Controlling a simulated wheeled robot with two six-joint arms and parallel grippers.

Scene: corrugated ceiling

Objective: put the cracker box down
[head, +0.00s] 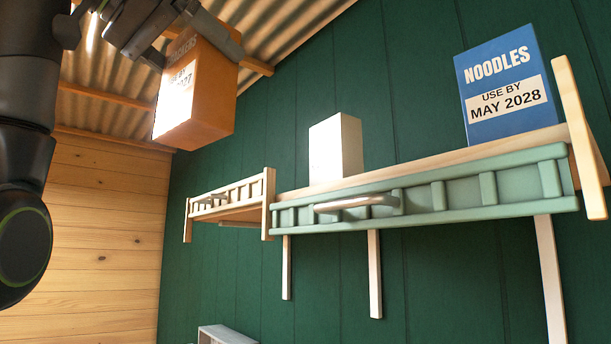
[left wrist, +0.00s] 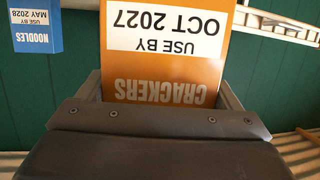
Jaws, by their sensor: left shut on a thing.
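The cracker box (head: 200,95) is orange with a white label, held high at the upper left of the head view. In the left wrist view the cracker box (left wrist: 165,70) appears upside down, with "CRACKERS" and "USE BY OCT 2027" readable. My left gripper (head: 205,38) is shut on its top end, with a finger on either side. The left gripper's fingers (left wrist: 165,95) also flank the box in the left wrist view. In the head view the box hangs in the air, apart from the shelf. My right gripper is not in view.
A wall shelf (head: 440,198) with a green front rail and a handle runs along the green wall. On it stand a blue noodles box (head: 505,85) at the right and a white box (head: 336,150) further left, with free room between them. A smaller wooden shelf (head: 230,200) adjoins at the left.

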